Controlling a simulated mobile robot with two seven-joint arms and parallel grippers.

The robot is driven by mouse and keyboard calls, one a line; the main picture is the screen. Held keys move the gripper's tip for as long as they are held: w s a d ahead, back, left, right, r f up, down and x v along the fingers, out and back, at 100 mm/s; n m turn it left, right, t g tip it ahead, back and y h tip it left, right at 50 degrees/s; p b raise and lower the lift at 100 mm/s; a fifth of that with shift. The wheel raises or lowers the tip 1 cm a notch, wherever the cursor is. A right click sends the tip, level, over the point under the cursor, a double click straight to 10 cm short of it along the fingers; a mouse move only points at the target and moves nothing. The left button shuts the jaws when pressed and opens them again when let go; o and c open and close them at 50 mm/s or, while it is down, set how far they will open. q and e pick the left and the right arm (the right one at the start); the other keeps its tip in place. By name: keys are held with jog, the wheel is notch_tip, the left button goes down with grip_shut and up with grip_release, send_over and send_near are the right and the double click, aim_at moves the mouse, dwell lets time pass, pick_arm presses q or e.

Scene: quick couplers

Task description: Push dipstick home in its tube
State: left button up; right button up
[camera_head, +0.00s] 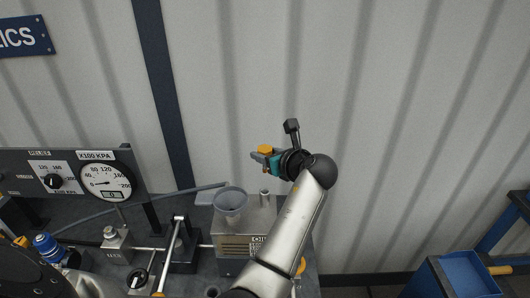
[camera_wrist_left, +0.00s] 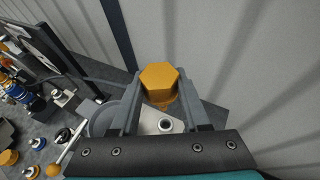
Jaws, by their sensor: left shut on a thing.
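My left gripper (camera_head: 265,157) is shut on an orange hexagonal-headed piece (camera_head: 265,149), raised above the grey box (camera_head: 250,243). In the left wrist view the hexagonal head (camera_wrist_left: 159,77) sits between the two grey fingers. Whether this piece is the dipstick's head or a cap, I cannot tell; its lower part is mostly hidden. A short upright metal tube (camera_head: 265,196) stands on the box top, apart from the held piece. Its round opening (camera_wrist_left: 166,125) shows in the left wrist view. An orange part (camera_head: 300,265) shows beside my forearm, partly hidden. My right gripper is not in view.
A grey funnel (camera_head: 231,203) stands on the box, left of the tube. A gauge panel (camera_head: 75,168), metal rails and a blue fitting (camera_head: 46,246) crowd the bench on the left. A blue bin (camera_head: 462,275) stands at lower right. The ribbed wall (camera_head: 400,130) is behind.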

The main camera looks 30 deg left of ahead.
aim_at(265, 171)
pick_arm(q)
jog(key=shift+f+b, duration=0.95)
jog(key=shift+f, duration=1.9)
jog(key=shift+f, duration=3.05)
dwell(0.5)
jog(key=o, duration=1.2)
